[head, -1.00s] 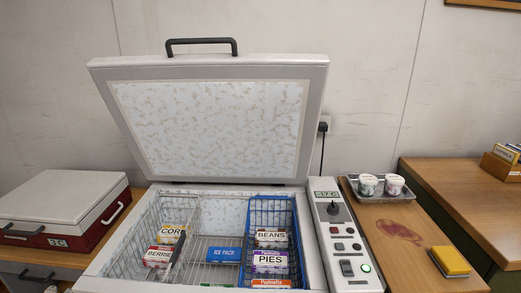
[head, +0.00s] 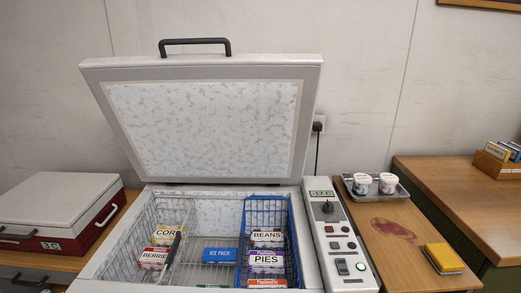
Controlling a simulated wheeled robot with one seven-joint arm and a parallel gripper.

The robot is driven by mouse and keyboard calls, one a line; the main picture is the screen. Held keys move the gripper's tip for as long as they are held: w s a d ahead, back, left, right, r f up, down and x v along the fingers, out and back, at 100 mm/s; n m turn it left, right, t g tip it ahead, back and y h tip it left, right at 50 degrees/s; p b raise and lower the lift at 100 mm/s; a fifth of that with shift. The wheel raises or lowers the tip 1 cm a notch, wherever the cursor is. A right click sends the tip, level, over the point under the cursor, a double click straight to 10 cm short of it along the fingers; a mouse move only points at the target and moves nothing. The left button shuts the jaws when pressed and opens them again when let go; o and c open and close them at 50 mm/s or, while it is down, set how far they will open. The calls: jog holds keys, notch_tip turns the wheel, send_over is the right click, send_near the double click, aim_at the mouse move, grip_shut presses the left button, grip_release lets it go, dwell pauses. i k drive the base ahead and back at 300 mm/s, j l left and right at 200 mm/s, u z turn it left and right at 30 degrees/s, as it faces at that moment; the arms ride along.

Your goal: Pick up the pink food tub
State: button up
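Two small tubs with pale lids stand upright side by side on a grey metal tray (head: 401,194) to the right of the open freezer. The right tub (head: 388,184) has a pinkish print and looks like the pink food tub. The left tub (head: 362,184) looks greyer and greener. Both are small here, so their labels cannot be read. My gripper is not in view.
The freezer's lid (head: 200,128) stands open behind wire baskets of boxed food, including a blue basket (head: 294,258). A control panel (head: 337,237) separates it from the wooden worktop (head: 400,255). A yellow sponge (head: 443,257) and a reddish stain lie in front of the tray.

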aim_at(389, 181)
jog(key=i+l, duration=0.95)
jog(key=l+z, duration=0.05)
jog(key=l, duration=0.05)
